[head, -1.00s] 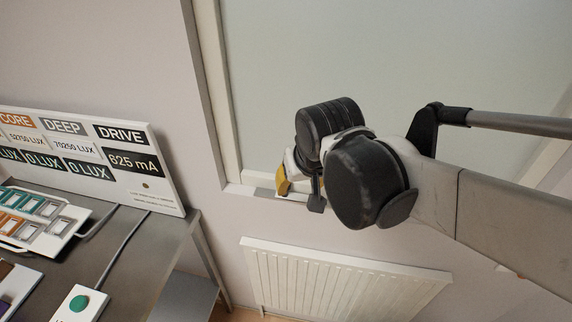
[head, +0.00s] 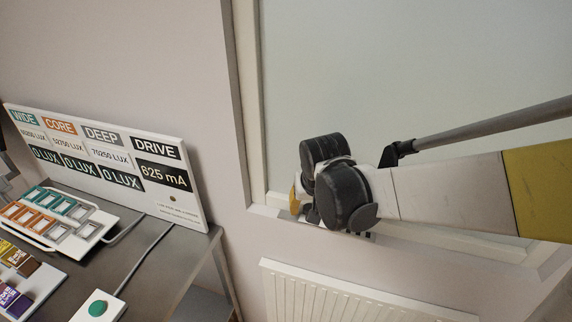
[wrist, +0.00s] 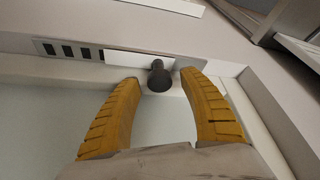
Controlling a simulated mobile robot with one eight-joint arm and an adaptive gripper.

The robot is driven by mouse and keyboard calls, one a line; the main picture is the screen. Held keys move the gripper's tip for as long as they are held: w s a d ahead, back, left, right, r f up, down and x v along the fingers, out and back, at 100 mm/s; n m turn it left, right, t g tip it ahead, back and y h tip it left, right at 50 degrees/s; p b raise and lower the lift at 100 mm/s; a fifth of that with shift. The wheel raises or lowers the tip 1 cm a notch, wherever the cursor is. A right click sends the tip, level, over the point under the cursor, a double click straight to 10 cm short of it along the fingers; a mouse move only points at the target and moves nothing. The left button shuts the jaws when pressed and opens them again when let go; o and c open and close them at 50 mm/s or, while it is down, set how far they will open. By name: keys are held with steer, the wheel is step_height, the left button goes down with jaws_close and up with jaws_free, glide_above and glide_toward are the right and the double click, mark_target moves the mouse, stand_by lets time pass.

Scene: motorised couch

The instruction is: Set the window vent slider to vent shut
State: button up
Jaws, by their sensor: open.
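The window vent shows in the wrist view as a pale strip with several dark slots (wrist: 68,50) at its left. A white slider plate (wrist: 128,64) lies to the right of the slots and carries a dark round knob (wrist: 159,76). My gripper (wrist: 162,79) is open, its two yellow fingers pointing at the strip, one on each side of the knob. I cannot tell whether either finger touches it. In the head view my gripper (head: 297,200) is at the window's lower left corner, and my wrist hides most of the vent.
A desk (head: 190,245) at the left holds a lux display board (head: 190,212), a switch panel (head: 100,212) and a green button (head: 98,308). A white radiator (head: 340,300) is below the sill. The window pane (head: 420,70) rises behind my arm.

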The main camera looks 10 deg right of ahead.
steer(key=shift+f, duration=0.1)
steer(key=shift+c, duration=0.5)
jaws_close()
steer(key=s+d, duration=0.1)
steer(key=d, duration=0.1)
steer(key=s+d+p, duration=0.1)
steer(key=s+d, duration=0.1)
steer(key=d, duration=0.1)
steer(key=s+d, duration=0.1)
steer(key=d, duration=0.2)
steer(key=shift+s+d, duration=0.1)
steer(key=shift+s, duration=0.3)
steer(key=shift+o, duration=0.5)
jaws_free()
steer(key=shift+d, duration=0.15)
